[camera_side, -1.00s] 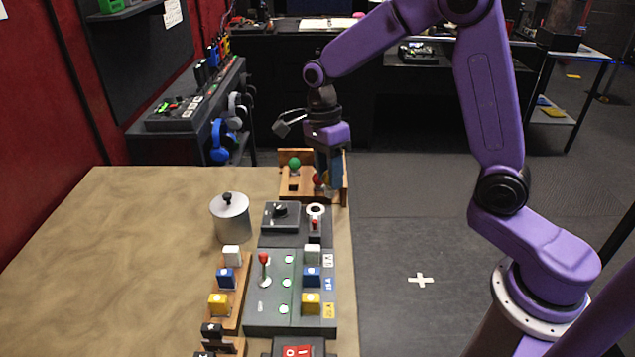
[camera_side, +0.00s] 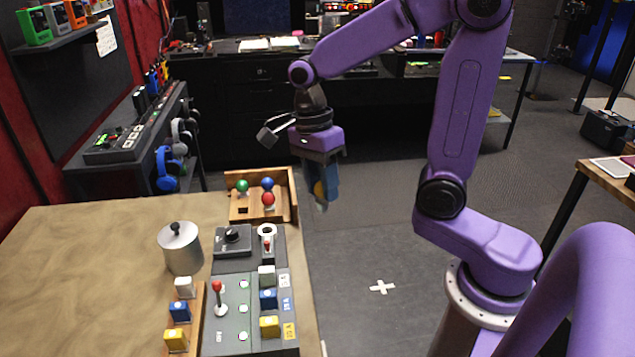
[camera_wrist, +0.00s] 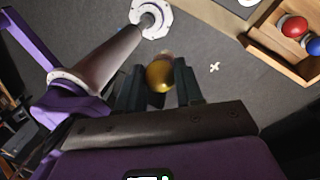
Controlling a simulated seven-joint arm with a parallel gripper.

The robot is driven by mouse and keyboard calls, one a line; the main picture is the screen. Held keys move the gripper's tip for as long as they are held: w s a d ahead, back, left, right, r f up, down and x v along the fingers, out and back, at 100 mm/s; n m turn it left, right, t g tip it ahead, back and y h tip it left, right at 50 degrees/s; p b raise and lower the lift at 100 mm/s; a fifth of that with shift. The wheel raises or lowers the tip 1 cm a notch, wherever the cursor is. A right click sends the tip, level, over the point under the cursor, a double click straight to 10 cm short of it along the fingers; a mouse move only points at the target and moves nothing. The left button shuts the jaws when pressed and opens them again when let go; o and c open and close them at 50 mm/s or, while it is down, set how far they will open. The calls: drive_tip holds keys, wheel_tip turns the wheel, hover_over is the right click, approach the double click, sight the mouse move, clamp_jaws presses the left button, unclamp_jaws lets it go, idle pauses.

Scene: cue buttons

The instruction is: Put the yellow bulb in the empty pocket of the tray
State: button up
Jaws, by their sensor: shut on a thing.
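My gripper (camera_side: 322,207) is shut on the yellow bulb (camera_side: 319,189), which shows partly between the fingers. In the wrist view the bulb (camera_wrist: 160,75) sits between the two fingertips (camera_wrist: 158,82). The gripper hangs over the floor, to the right of the wooden tray (camera_side: 291,196) and clear of the table edge. The tray holds a green bulb (camera_side: 243,186), a blue bulb (camera_side: 267,184) and a red bulb (camera_side: 268,199). Its empty pocket (camera_side: 243,210), a dark square, is at the front left. In the wrist view part of the tray (camera_wrist: 262,40) is at upper right.
A metal pot (camera_side: 181,250) with a lid stands on the table (camera_side: 90,270). A dark dial box (camera_side: 233,240) and a button panel (camera_side: 228,320) with a red lever lie in front of the tray. Floor right of the table is clear, with a white cross (camera_side: 382,287).

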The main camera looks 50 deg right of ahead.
drive_tip(key=w+a+f, duration=0.1)
drive_tip(key=w, duration=1.3)
drive_tip(key=shift+w+d+f, duration=0.2)
drive_tip(key=shift+w+f, duration=1.5)
drive_tip(key=shift+w, duration=0.1)
drive_tip(key=shift+w+d+f, duration=0.15)
drive_tip(key=shift+w+f, duration=1.5)
drive_tip(key=shift+w, duration=0.1)
drive_tip(key=shift+w+d+f, duration=0.2)
drive_tip(key=shift+w+f, duration=1.5)
drive_tip(key=shift+w, duration=0.1)
drive_tip(key=shift+f, duration=1.6)
drive_tip(key=o, duration=1.3)
drive_tip(key=shift+c, duration=0.2)
